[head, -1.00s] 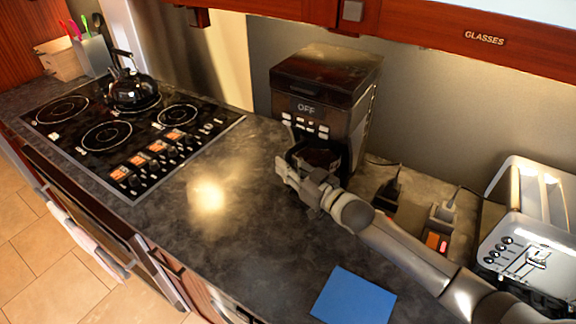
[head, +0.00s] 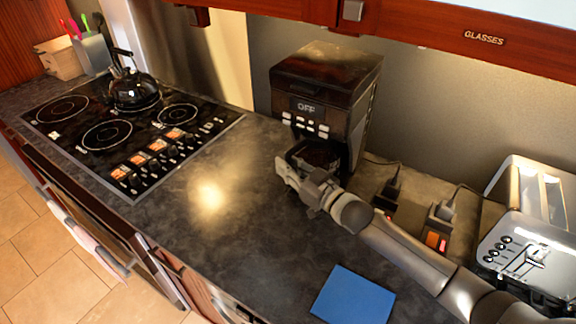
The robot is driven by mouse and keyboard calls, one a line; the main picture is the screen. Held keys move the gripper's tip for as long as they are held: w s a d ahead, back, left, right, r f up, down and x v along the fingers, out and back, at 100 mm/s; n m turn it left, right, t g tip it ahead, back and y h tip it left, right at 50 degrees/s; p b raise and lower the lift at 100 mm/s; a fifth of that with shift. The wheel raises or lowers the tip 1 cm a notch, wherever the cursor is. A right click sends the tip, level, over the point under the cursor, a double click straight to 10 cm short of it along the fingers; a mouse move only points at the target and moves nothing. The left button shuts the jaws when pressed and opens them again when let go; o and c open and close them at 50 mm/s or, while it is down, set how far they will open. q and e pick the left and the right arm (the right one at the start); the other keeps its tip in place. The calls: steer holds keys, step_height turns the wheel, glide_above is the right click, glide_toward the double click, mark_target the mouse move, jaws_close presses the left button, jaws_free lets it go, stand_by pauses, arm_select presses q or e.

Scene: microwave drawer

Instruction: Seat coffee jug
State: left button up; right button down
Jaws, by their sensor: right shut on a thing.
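The coffee machine (head: 325,85) stands against the back wall, its display reading OFF. The dark coffee jug (head: 315,155) is at the front opening of the machine, below the row of buttons. Its lower part is hidden behind my gripper. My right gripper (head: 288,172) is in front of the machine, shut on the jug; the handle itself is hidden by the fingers. I cannot tell whether the jug sits fully on the machine's base. My left gripper is not in view.
A toaster (head: 530,240) stands at the right, with plugs and sockets (head: 437,225) between it and the machine. A blue square (head: 352,296) lies at the front edge. A kettle (head: 133,92) is on the stove (head: 130,135) at left. The middle counter (head: 215,215) is clear.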

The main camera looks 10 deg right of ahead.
steer(key=shift+r, duration=0.1)
steer(key=c, duration=1.3)
jaws_free()
steer(key=shift+c, duration=0.2)
steer(key=shift+f, duration=0.25)
steer(key=v, duration=1.2)
steer(key=shift+r, duration=0.15)
steer(key=shift+s+a, duration=0.1)
